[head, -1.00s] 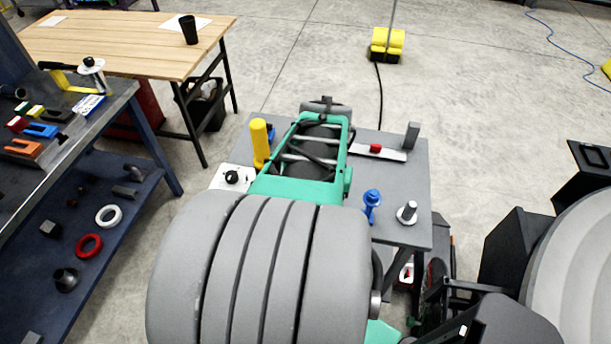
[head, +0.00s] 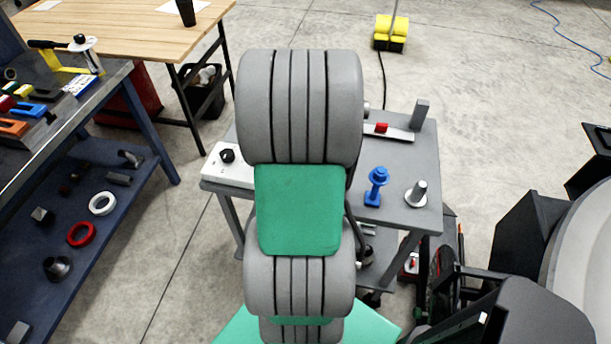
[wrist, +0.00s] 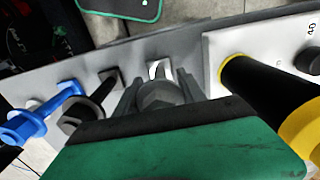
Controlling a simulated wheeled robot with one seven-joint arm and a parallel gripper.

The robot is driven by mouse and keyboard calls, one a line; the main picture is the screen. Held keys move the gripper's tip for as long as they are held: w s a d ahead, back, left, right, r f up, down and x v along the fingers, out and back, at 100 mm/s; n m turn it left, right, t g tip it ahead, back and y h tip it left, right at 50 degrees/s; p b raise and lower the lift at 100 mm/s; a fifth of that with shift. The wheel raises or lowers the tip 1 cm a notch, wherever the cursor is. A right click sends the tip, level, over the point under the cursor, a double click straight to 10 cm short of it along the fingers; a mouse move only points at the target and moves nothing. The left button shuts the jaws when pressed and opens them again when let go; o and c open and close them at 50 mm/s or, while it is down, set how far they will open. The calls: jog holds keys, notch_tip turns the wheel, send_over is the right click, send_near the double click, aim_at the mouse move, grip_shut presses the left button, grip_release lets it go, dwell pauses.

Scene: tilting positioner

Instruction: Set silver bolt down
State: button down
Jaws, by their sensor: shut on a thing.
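In the wrist view, my gripper (wrist: 156,92) is shut on a grey hex-headed piece, the silver bolt (wrist: 158,97). A pale patch shows just beyond it; whether the bolt touches the surface below I cannot tell. To its left stand a dark flanged bolt (wrist: 90,100) and a blue flanged bolt (wrist: 42,115). In the head view, the blue bolt (head: 376,185) stands on the grey table (head: 400,160), right of my arm. My gripper and the held bolt are hidden behind my arm there.
A black-and-yellow cylinder (wrist: 268,95) stands close right of my gripper, by a white panel (wrist: 225,45). A cluttered bench (head: 60,110) is at left.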

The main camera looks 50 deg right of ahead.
jog(key=c, duration=0.7)
grip_release()
notch_tip(320, 180, up, 12)
jog(key=shift+r+b, duration=0.1)
jog(key=shift+b, duration=0.8)
jog(key=w+a+n+t, duration=0.1)
jog(key=w+a+n, duration=0.3)
jog(key=a, duration=0.5)
jog(key=w+a+n+t, duration=0.1)
jog(key=w+a+n, duration=0.3)
jog(key=a, duration=0.5)
jog(key=a+n, duration=0.2)
jog(key=a, duration=0.2)
jog(key=a+n+t, duration=0.1)
jog(key=a, duration=0.3)
jog(key=s+a+f+n, duration=0.1)
jog(key=a+n, duration=0.1)
jog(key=a, duration=0.3)
jog(key=shift+s+a+n+t, duration=0.1)
jog(key=shift+n+t, duration=0.2)
jog(key=shift+t, duration=0.1)
